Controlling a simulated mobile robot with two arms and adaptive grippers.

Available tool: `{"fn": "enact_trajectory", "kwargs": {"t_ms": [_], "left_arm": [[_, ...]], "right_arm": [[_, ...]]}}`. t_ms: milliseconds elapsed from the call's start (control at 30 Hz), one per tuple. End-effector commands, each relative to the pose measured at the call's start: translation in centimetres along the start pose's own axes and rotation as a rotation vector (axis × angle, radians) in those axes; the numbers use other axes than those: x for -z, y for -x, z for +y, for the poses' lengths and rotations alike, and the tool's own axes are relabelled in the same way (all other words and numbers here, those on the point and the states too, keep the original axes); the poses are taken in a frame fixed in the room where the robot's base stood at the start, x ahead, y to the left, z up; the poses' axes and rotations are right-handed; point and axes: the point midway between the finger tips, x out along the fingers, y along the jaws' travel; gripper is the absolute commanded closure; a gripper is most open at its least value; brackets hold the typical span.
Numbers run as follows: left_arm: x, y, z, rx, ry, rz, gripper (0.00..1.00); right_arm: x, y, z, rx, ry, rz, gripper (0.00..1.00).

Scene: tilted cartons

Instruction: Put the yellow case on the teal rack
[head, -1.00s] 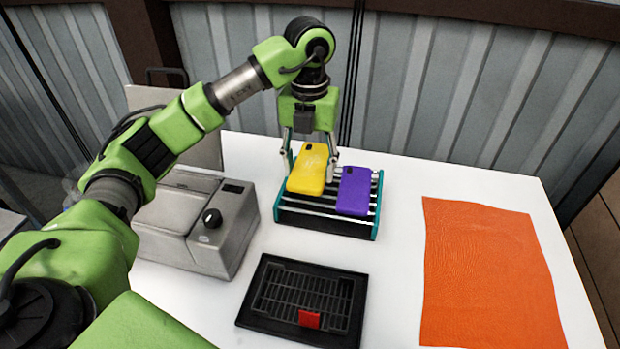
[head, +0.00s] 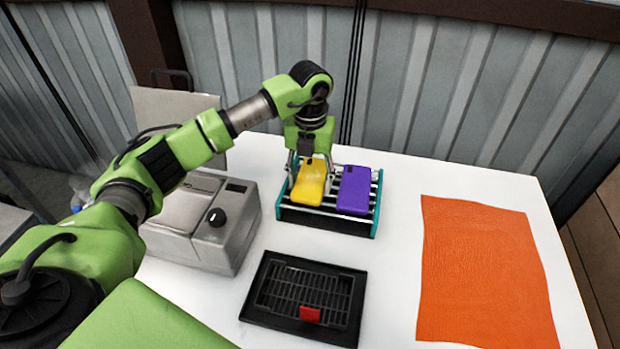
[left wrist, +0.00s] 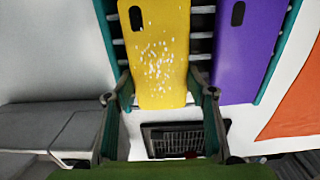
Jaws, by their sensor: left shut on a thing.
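The yellow case (head: 310,184) is at the left part of the teal rack (head: 375,222), over its bars. In the left wrist view the yellow case (left wrist: 160,55) lies lengthwise between my fingers, with pale specks on its face. My left gripper (head: 311,176) is shut on the yellow case from behind; its fingers also show in the left wrist view (left wrist: 163,98). Whether the case touches the bars is hard to tell. A purple case (head: 354,190) lies on the rack just right of it. My right gripper is not in view.
A grey machine with a black knob (head: 217,217) stands left of the rack. A black grated tray (head: 262,290) with a red piece (head: 310,314) lies in front. An orange mat (head: 485,270) lies at the right. White table is bare between them.

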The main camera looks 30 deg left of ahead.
Motion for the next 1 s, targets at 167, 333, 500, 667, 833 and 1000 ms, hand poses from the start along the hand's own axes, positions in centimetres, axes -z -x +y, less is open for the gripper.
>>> {"fn": "enact_trajectory", "kwargs": {"t_ms": [167, 333, 500, 667, 833, 1000], "left_arm": [[0.0, -0.3, 0.0, 0.0, 0.0, 0.0, 0.33], [0.0, -0.3, 0.0, 0.0, 0.001, 0.001, 0.33], [0.0, -0.2, 0.0, 0.0, 0.001, 0.0, 0.33], [-0.1, 1.2, 0.0, 0.001, 0.0, -0.003, 0.33], [-0.1, 4.7, -0.1, 0.003, 0.0, -0.006, 0.33], [-0.1, 8.5, -0.1, 0.002, 0.0, -0.005, 0.33]], "right_arm": [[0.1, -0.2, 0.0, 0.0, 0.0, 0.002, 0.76], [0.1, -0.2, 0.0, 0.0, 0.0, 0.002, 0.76], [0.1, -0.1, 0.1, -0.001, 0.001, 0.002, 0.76], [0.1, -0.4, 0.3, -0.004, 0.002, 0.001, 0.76], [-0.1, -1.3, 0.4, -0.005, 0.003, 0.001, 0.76], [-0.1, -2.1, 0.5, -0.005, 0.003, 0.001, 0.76]]}}
